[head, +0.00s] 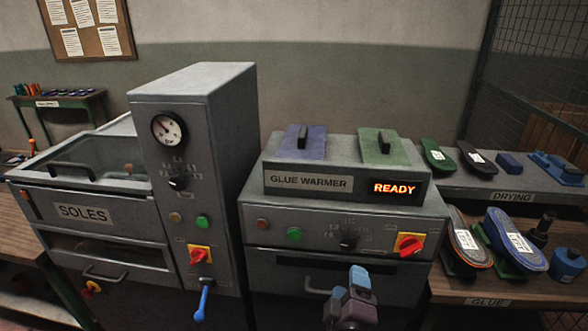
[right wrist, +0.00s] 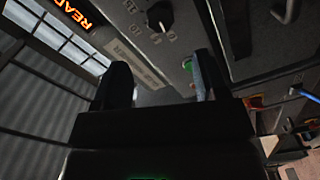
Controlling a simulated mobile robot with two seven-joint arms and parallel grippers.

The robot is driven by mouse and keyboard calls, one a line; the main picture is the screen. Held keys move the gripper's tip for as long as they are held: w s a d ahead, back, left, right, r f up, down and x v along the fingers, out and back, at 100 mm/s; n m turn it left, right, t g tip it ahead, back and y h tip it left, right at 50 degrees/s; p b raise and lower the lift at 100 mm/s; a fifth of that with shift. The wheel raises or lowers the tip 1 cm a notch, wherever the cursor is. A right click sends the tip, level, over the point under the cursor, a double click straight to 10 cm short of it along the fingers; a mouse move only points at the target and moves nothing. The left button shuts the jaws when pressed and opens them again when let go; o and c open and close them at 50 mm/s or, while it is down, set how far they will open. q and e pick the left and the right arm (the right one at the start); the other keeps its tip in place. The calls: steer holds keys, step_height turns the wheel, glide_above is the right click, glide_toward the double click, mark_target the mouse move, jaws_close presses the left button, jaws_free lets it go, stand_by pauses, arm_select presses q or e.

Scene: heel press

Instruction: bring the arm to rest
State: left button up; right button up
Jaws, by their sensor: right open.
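My right gripper (head: 350,290) is low in front of the glue warmer (head: 300,183), near its bar handle. In the right wrist view the gripper (right wrist: 160,82) has its two dark fingers apart, with nothing between them that I can see it holding. A green button (right wrist: 190,72) shows beside the right-hand finger, on the panel beyond. My left gripper is not in view.
The glue warmer's display (head: 394,188) reads READY. The soles press (head: 190,150) stands to the left, with a blue lever (head: 202,299) sticking out in front.

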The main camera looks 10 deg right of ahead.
steer(key=s+d+f+m+g+y, duration=0.2)
steer(key=s+d+f, duration=0.4)
steer(key=f, duration=0.4)
steer(key=s+d+f+m+g+y+b, duration=0.1)
steer(key=s+d+f+m+g+y, duration=0.1)
steer(key=s+d+f+m, duration=0.3)
steer(key=s+f+m+g, duration=0.1)
steer(key=s+f+m, duration=0.1)
steer(key=s+f, duration=0.2)
steer(key=shift+s+d+f+m+g+b, duration=0.2)
steer(key=shift+d+f+m+g+b, duration=0.15)
steer(key=shift+f, duration=0.25)
stand_by(0.7)
